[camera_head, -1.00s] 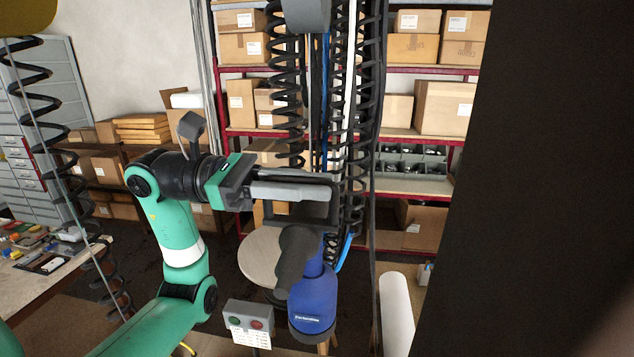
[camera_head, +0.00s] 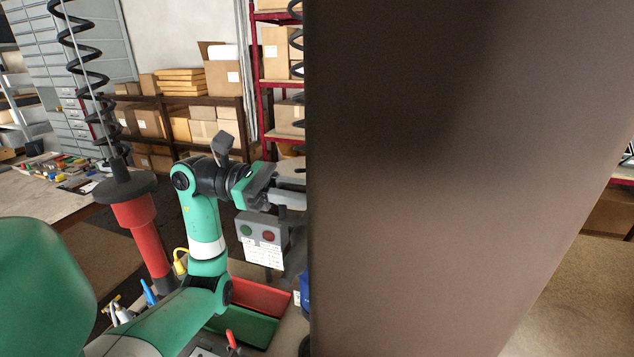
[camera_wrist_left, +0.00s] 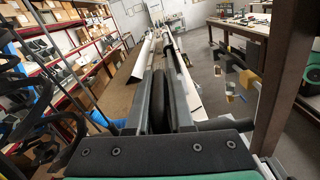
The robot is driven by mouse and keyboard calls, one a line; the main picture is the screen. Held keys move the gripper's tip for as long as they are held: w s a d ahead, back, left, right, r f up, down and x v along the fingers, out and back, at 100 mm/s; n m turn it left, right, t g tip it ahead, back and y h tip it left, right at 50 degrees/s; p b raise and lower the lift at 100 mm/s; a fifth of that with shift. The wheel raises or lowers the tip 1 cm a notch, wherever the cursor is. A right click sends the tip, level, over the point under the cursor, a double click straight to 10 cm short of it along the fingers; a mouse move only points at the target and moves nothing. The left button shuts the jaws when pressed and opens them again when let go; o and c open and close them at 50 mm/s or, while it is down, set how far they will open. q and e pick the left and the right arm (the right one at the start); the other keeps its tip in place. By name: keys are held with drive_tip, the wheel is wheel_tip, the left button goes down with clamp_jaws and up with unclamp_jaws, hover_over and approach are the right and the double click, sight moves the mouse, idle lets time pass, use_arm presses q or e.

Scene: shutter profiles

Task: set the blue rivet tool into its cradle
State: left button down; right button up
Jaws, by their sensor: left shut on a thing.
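In the head view, my left gripper (camera_head: 288,194) reaches right and its front end is hidden behind a wide brown post. Only a narrow strip of the blue rivet tool (camera_head: 304,292) shows below it at the post's edge. In the left wrist view, the fingers of my left gripper (camera_wrist_left: 162,78) are close together on a dark part, which looks like the tool's handle (camera_wrist_left: 160,105). A blue patch shows left of the fingers there, perhaps the tool's body. I cannot make out the cradle. My right gripper is in neither view.
The brown post (camera_head: 440,180) blocks the right half of the head view. A button box (camera_head: 262,238) stands below my left gripper. A red cylinder with a dark disc (camera_head: 140,225) is left of my arm. Red (camera_head: 262,297) and green (camera_head: 245,328) trays lie low in front.

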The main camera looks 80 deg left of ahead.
use_arm(q)
wheel_tip(320, 180, down, 23)
drive_tip(key=b, duration=1.5)
drive_tip(key=shift+d+r, duration=0.15)
drive_tip(key=c, duration=1.2)
unclamp_jaws()
drive_tip(key=o, duration=0.4)
drive_tip(key=shift+s+d, duration=0.15)
drive_tip(key=shift+d, duration=0.1)
drive_tip(key=shift+c, duration=0.2)
drive_tip(key=b+v, duration=0.2)
drive_tip(key=v, duration=0.9)
drive_tip(key=shift+s+d, duration=0.1)
drive_tip(key=shift+s, duration=0.05)
